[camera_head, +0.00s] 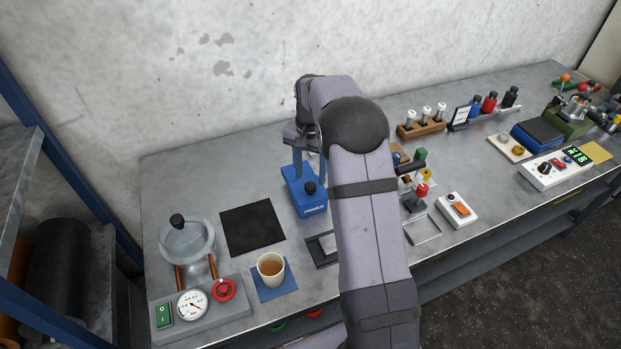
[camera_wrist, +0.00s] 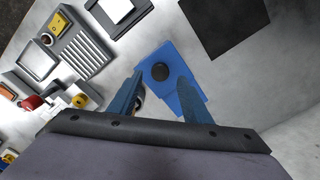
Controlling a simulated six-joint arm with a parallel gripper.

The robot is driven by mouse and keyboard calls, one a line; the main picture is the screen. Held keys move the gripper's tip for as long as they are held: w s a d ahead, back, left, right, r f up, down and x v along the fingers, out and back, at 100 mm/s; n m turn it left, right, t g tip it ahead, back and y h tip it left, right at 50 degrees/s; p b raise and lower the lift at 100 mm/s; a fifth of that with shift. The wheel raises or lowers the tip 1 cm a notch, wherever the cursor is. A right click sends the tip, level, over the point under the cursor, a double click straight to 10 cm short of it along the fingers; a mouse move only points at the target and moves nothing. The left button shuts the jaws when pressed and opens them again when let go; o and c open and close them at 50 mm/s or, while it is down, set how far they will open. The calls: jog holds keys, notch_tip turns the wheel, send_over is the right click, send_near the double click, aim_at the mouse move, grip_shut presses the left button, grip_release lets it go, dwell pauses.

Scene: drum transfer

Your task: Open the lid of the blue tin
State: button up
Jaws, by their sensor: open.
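The blue tin (camera_head: 313,207) stands on the grey bench with light lettering on its front. Its lid (camera_wrist: 159,52) appears closed and carries a round black knob (camera_head: 310,188); the knob also shows in the wrist view (camera_wrist: 160,72). My gripper (camera_head: 309,172) is over the tin, pointing down, with its two blue fingers apart. In the wrist view my gripper (camera_wrist: 160,78) has one fingertip on each side of the knob. I cannot tell whether the fingers touch it. Part of the tin is hidden behind my fingers.
A black mat (camera_head: 252,228) lies flat to the left of the tin. A lidded glass pot (camera_head: 187,240), a gauge box (camera_head: 200,318) and a cup (camera_head: 270,268) on a blue mat stand at the left front. A dark tray (camera_head: 321,249) is in front; small fixtures and a wooden vial rack (camera_head: 421,128) are right.

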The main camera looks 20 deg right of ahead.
aim_at(310, 185)
jog(key=shift+f+p, duration=0.5)
jog(key=shift+f, duration=1.35)
